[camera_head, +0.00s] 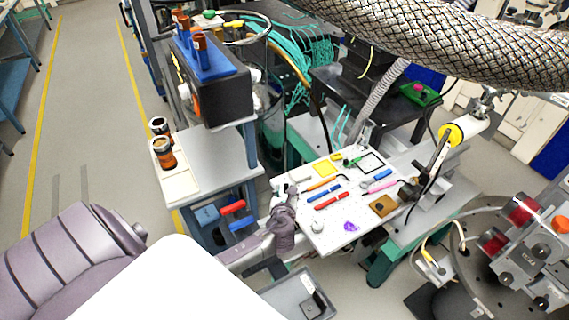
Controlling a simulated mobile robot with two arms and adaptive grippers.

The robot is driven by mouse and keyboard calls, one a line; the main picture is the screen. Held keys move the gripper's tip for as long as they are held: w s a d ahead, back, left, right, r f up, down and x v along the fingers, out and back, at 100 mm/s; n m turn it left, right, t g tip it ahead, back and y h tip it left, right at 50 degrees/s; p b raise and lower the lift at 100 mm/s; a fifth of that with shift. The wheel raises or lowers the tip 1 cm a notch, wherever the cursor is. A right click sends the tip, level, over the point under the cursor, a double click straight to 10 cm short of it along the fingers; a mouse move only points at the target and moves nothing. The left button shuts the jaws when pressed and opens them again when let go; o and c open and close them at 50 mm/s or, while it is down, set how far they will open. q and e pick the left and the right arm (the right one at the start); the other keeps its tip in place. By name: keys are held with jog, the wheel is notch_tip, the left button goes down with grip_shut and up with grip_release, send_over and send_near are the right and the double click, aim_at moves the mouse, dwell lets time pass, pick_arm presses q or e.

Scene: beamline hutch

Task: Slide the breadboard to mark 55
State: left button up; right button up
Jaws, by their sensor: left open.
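The breadboard (326,238) is a white plate on the bench in the middle of the head view, with several coloured tools and small parts lying on it. My left gripper (287,192) is open at the board's left edge, beside or over it. I cannot tell whether its fingers touch the board. The fingertips are small and hard to make out. No scale or mark 55 can be read at this size. My right gripper is not in view.
A grey side table (215,165) with two brown jars (164,152) stands left of the board. A large braided hose (450,40) hangs across the upper right. Round equipment with red parts (522,212) stands at the right. Open floor lies at the far left.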

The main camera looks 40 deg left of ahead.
pick_arm(q)
jog(key=v, duration=0.8)
jog(key=shift+s+f, duration=0.1)
